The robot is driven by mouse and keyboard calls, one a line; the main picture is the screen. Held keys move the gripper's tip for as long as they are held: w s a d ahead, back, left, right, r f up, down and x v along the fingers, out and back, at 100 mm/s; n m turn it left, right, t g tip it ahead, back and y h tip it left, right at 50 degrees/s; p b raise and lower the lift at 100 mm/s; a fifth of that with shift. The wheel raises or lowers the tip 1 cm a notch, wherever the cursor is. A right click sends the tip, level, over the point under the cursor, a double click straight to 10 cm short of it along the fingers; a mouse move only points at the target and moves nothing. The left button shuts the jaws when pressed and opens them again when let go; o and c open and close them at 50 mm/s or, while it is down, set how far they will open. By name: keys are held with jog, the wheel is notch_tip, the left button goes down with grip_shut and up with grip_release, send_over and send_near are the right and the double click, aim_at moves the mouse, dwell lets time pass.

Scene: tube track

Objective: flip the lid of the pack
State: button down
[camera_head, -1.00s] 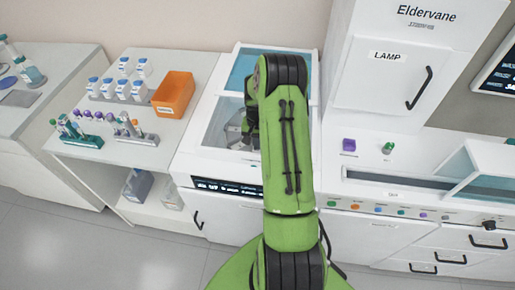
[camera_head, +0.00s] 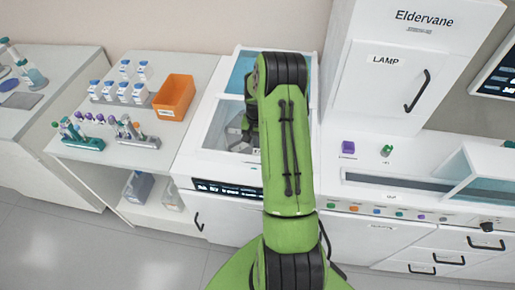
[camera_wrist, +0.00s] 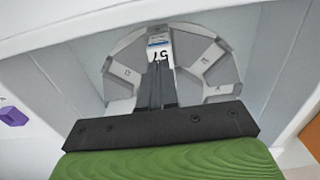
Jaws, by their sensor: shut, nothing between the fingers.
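A round grey carousel (camera_wrist: 126,77) with several wedge-shaped compartments sits inside the white machine (camera_head: 225,160). A small pack (camera_wrist: 158,40) with a white and blue label and dark characters stands at the carousel's far middle in the wrist view. My gripper (camera_wrist: 157,72) is shut with its fingers together, pointing at this pack, and they hide its lower part. I cannot tell whether the fingertips touch it, nor how its lid stands. In the head view my gripper (camera_head: 248,128) is inside the machine's opening, partly hidden by my green arm.
The machine's white walls and rim closely surround my gripper. An orange bin (camera_head: 174,97), several white bottles and tube racks (camera_head: 80,143) stand on the left bench.

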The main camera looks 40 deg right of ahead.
jog(key=shift+r+p, duration=0.7)
jog(key=shift+r, duration=0.65)
jog(key=w+d, duration=0.5)
jog(key=d, duration=0.2)
jog(key=shift+w+d, duration=0.15)
jog(key=shift+w, duration=0.2)
jog(key=shift+f, duration=0.25)
jog(key=shift+f+b, duration=1.5)
jog(key=shift+f, duration=0.3)
jog(key=shift+r, duration=0.1)
